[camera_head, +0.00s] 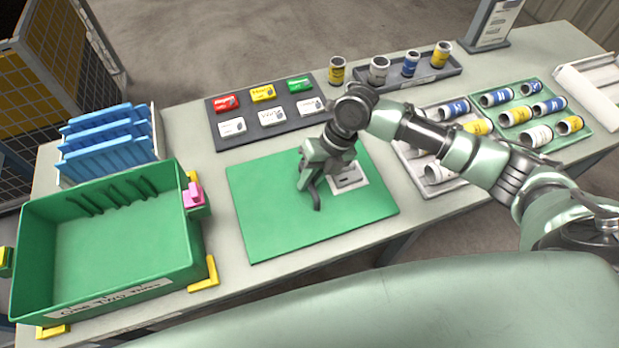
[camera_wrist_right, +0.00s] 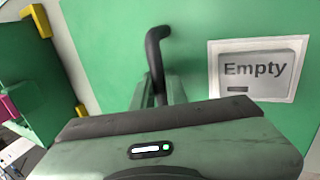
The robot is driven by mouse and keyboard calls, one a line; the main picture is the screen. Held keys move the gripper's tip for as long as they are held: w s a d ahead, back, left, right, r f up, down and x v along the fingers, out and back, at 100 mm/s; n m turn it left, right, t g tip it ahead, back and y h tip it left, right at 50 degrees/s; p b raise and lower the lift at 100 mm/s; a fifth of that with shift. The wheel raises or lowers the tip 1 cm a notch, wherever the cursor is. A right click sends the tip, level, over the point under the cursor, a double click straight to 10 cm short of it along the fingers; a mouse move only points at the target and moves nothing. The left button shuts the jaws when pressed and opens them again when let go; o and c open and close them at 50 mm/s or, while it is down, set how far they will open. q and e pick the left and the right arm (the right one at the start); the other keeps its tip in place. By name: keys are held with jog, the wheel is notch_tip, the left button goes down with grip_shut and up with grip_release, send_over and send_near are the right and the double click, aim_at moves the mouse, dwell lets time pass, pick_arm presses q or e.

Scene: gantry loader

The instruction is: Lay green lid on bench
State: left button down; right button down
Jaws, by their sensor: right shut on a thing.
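The green lid (camera_head: 265,215) is a flat green panel over the middle of the bench (camera_head: 222,268), between the green crate and the can trays. It looks level; I cannot tell whether it touches the bench top or hangs just above it. It carries a bent dark handle (camera_wrist_right: 156,50) and a label reading "Empty" (camera_wrist_right: 255,70). My right gripper (camera_head: 312,182) is shut on the handle, pointing down over the lid. It also shows in the wrist view (camera_wrist_right: 158,92), with the fingers around the handle's lower part. My left gripper is not in view.
An open green crate (camera_head: 105,293) stands at the left with yellow corner stops and a pink clip (camera_head: 193,194). Blue dividers (camera_head: 110,140) stand behind it. A dark card board (camera_head: 248,110) lies behind the lid. Trays of cans (camera_head: 440,165) lie to its right.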

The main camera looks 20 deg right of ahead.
jog(key=c, duration=1.3)
grip_release()
jog(key=shift+c, duration=0.2)
jog(key=b+v, duration=0.1)
jog(key=v, duration=0.6)
jog(key=shift+r, duration=0.4)
jog(key=shift+d, duration=0.15)
